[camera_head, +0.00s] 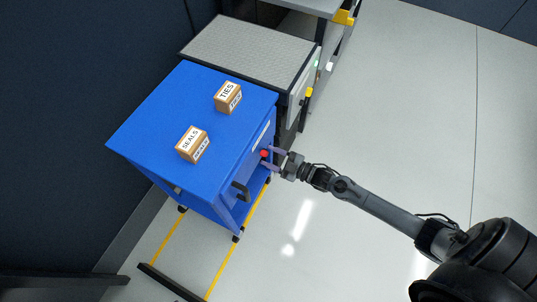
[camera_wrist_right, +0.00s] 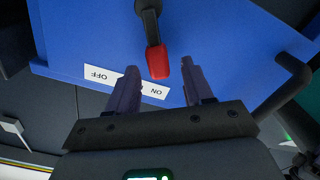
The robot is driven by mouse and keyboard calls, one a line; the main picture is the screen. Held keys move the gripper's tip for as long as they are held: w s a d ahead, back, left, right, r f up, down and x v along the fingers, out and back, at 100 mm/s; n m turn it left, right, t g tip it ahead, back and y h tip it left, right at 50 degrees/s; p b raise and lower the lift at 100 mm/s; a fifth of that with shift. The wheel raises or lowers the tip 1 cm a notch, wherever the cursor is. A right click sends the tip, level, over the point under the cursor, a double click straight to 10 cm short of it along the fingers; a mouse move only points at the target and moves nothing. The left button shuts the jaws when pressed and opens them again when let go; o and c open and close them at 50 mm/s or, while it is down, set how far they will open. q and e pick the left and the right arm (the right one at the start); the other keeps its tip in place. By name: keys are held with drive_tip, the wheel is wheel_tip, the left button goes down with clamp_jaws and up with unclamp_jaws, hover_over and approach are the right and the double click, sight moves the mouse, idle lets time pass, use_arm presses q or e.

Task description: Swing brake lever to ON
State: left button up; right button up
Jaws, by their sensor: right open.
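The brake lever has a black shaft and a red grip (camera_wrist_right: 159,63); its red end also shows in the head view (camera_head: 264,154) at the blue cart's right side. A white label (camera_wrist_right: 125,82) with OFF and ON, upside down in the wrist view, sits behind the fingers. The red grip points toward the label, nearer the ON side in that view. My right gripper (camera_wrist_right: 160,68) is open, with one finger on each side of the red grip and gaps visible; it also shows in the head view (camera_head: 272,159). My left gripper is not in view.
The blue cart (camera_head: 150,105) carries a TIES box (camera_head: 228,97) and a SEALS box (camera_head: 192,144). A black handle (camera_head: 241,191) sticks out near the lever. A grey-topped unit (camera_head: 250,48) stands behind the cart. The floor (camera_head: 400,130) to the right is clear.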

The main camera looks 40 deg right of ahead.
drive_tip(key=p+v, duration=0.1)
drive_tip(key=v, duration=0.8)
drive_tip(key=shift+s+p, duration=0.3)
drive_tip(key=shift+p, duration=0.05)
drive_tip(key=shift+d, duration=0.1)
